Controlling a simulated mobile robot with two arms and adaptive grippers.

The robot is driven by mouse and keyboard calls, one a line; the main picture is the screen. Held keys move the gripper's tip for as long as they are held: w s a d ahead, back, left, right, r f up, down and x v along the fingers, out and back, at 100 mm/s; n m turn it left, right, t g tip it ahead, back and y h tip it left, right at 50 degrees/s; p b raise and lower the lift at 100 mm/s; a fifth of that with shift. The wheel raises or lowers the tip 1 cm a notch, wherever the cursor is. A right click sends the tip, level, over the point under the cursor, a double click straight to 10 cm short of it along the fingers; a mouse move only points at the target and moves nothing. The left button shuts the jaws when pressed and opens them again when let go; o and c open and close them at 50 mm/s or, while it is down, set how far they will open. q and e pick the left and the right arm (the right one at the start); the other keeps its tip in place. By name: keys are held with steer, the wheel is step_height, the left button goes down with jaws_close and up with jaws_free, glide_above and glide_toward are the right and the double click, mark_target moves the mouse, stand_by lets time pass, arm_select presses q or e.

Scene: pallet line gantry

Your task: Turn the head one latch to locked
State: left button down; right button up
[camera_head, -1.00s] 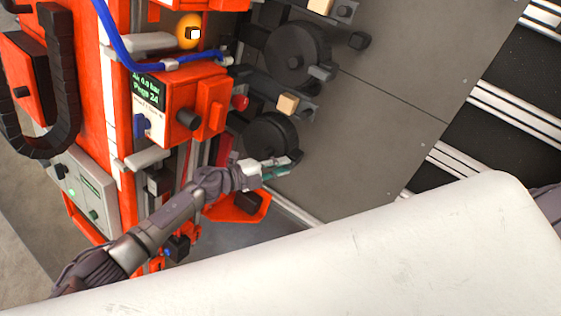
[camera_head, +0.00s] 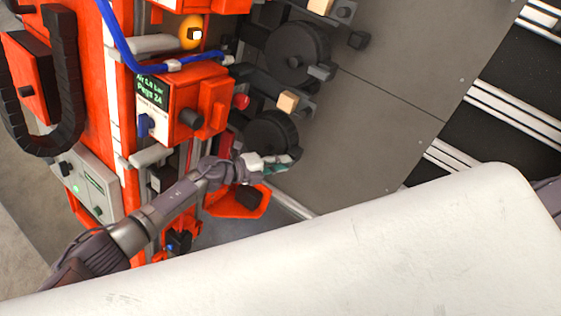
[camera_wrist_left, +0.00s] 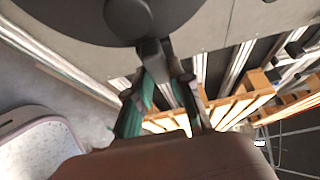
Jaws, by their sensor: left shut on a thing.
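The lower black round latch disc (camera_head: 271,134) is on the grey panel, beside the orange column. Its grey lever (camera_wrist_left: 152,50) extends from the hub in the left wrist view. My left gripper (camera_head: 277,164) is at the disc's lower edge in the head view. Its green-padded fingers (camera_wrist_left: 160,98) are shut on the lever's outer end in the wrist view. The fingers hide part of the lever. I cannot read a locked mark on the latch. My right gripper is not in view.
A similar black disc (camera_head: 297,54) with a lever sits above, and a tan block (camera_head: 287,102) sits between the two. An orange control box (camera_head: 187,105) and an orange bracket (camera_head: 238,201) are close to my left arm. The grey panel (camera_head: 370,130) to the right is clear.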

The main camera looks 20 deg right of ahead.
arm_select(q)
steer(key=c, duration=1)
jaws_free()
steer(key=shift+c, duration=0.2)
steer(key=v, duration=1.2)
